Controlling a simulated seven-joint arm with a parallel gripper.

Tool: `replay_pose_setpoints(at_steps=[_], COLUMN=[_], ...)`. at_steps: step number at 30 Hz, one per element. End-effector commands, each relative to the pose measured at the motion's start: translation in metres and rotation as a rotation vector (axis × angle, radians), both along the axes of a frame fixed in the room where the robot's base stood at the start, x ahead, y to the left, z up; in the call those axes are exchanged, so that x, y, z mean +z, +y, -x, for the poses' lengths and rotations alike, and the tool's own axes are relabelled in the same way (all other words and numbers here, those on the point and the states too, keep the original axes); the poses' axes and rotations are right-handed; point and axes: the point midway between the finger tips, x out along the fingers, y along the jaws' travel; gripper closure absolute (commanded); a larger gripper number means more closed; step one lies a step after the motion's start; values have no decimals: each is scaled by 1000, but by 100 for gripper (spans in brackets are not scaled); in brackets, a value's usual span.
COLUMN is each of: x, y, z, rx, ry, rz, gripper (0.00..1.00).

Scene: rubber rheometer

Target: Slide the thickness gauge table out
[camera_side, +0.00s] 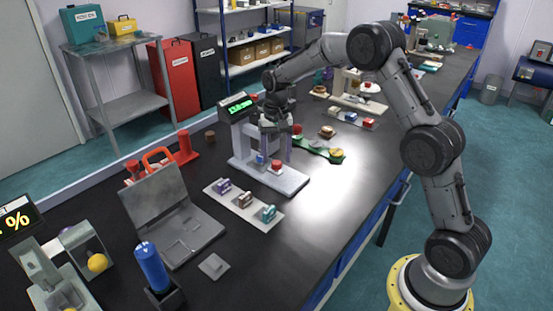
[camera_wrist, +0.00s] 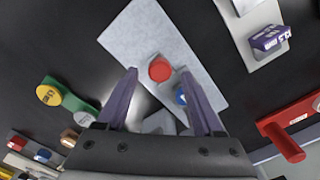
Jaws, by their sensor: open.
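The thickness gauge (camera_side: 240,137) is a grey stand with a green lit display, on a light grey base plate (camera_side: 291,183). A red round knob (camera_side: 277,164) and a blue knob (camera_side: 260,158) sit low at its front. In the wrist view the plate (camera_wrist: 137,32) lies below my gripper (camera_wrist: 158,71). My gripper is open, with its two fingers apart. The red knob (camera_wrist: 160,69) appears between the fingertips; no contact shows. The blue knob (camera_wrist: 181,96) is partly hidden by the right finger. I cannot tell the sliding table apart from the plate. In the side view my gripper (camera_side: 279,128) is at the gauge, above the knobs.
A pale strip with several labelled blocks (camera_side: 243,203) lies in front of the gauge. A green tool (camera_side: 318,150) with round ends lies right of it. A red clamp-like piece (camera_side: 182,150) stands to the left. An open grey case (camera_side: 171,220) is nearer.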

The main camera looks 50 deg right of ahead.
Motion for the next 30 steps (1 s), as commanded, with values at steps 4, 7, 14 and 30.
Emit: replay_pose_setpoints(at_steps=[4, 7, 14, 30], x=[-13, -16, -17, -16], y=[0, 0, 0, 0], z=[1, 0, 0, 0], rx=[0, 0, 0, 0], ry=[2, 1, 0, 0], rz=[-1, -1, 0, 0], gripper=[31, 31, 31, 100])
